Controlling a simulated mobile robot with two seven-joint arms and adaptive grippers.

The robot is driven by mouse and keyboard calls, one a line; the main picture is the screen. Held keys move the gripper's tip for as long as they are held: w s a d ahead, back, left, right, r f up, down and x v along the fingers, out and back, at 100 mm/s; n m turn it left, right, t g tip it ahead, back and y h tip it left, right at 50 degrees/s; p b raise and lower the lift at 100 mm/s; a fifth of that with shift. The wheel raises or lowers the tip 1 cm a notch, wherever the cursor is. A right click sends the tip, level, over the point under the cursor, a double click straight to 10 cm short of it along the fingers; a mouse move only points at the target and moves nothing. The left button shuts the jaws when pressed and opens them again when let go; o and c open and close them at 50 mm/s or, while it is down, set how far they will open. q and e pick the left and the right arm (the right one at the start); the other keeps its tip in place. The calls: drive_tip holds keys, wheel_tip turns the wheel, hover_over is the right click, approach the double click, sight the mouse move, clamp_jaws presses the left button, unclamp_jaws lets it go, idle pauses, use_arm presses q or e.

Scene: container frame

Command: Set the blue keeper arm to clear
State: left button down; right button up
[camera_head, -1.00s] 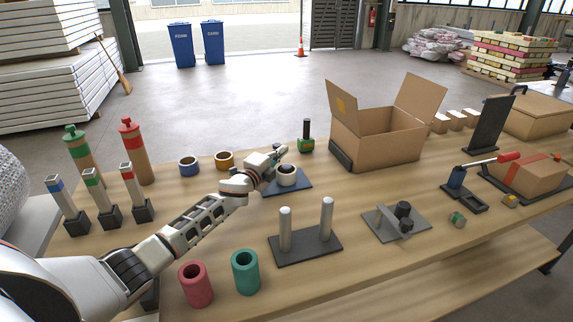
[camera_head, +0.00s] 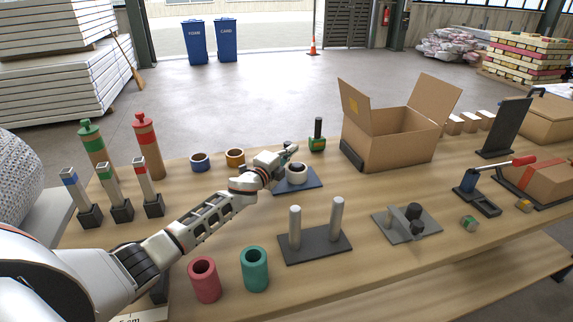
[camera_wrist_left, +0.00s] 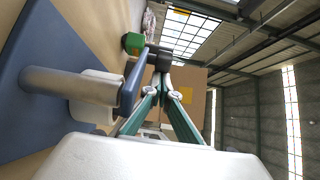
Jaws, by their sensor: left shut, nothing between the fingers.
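A blue base plate (camera_head: 308,184) stands on the bench with a white ring (camera_head: 297,173) on it. In the left wrist view the plate (camera_wrist_left: 30,70) is at the left, with a grey-blue post (camera_wrist_left: 65,86) rising from it past the white ring (camera_wrist_left: 95,97). A narrow blue bar, which looks like the keeper arm (camera_wrist_left: 128,95), lies across the post's end. My left gripper (camera_head: 290,149) is shut and empty just behind and above the ring; its fingertips (camera_wrist_left: 160,60) are close by the bar's far end. I cannot tell whether they touch it. My right gripper is out of view.
A green block with a dark handle (camera_head: 317,143) and an open cardboard box (camera_head: 395,138) stand behind. A blue-rimmed ring (camera_head: 200,161) and an orange-rimmed ring (camera_head: 235,157) lie to the left. A two-post stand (camera_head: 315,246) is in front. Bare bench lies between.

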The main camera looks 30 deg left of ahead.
use_arm(q)
drive_tip(key=s, duration=0.7)
drive_tip(key=s+a, duration=0.1)
drive_tip(key=s, duration=0.2)
drive_tip(key=shift+s+a+f, duration=0.1)
drive_tip(key=shift+s, duration=0.7)
